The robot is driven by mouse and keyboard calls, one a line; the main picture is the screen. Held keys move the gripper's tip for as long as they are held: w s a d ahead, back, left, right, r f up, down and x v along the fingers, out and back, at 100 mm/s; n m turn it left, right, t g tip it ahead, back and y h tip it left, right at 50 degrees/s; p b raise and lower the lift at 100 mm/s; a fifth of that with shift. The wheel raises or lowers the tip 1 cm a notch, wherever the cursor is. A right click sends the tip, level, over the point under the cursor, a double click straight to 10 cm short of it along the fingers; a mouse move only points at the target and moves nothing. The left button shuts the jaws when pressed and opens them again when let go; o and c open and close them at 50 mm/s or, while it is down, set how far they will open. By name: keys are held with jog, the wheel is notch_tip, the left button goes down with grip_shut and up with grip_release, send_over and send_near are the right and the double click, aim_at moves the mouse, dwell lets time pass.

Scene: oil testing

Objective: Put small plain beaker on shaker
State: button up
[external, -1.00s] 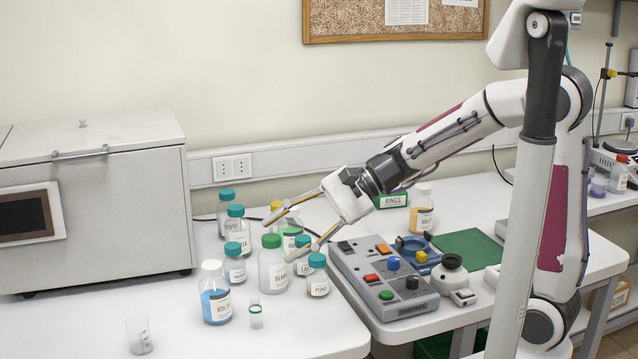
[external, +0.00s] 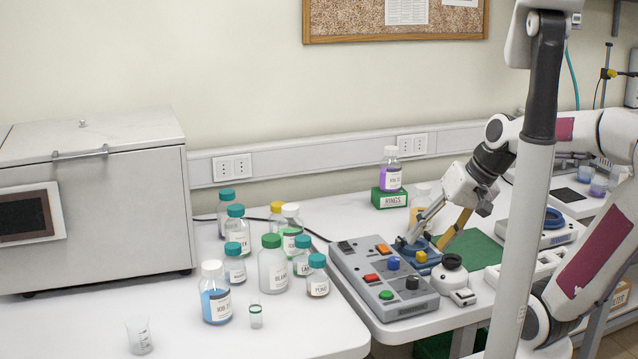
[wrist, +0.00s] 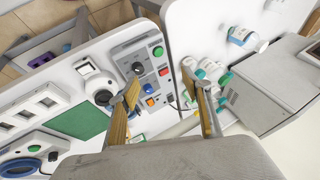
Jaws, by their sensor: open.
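A small clear beaker (external: 139,337) with faint graduation marks stands upright and empty on the front left of the white bench. My gripper (external: 425,243) is far to its right, above the area behind the grey control box, with its fingers spread and nothing between them. The wrist view also shows the spread fingers (wrist: 162,76). I cannot read which device is the shaker. A blue device (external: 408,243) is partly hidden by my fingers, and a white device with a blue ring (external: 552,220) stands farther right; the ringed device also shows in the wrist view (wrist: 20,168).
Several capped bottles, including a blue-filled one (external: 216,305), and a small green-banded vial (external: 256,317) stand between the beaker and the control box (external: 385,290). Bench is clear around the beaker.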

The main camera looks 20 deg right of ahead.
jog(key=s+d+n+t+h, duration=0.1)
jog(key=s+d+h, duration=0.2)
jog(key=d, duration=0.8)
jog(key=shift+f+h, duration=0.2)
jog(key=shift+h, duration=0.3)
dwell(0.4)
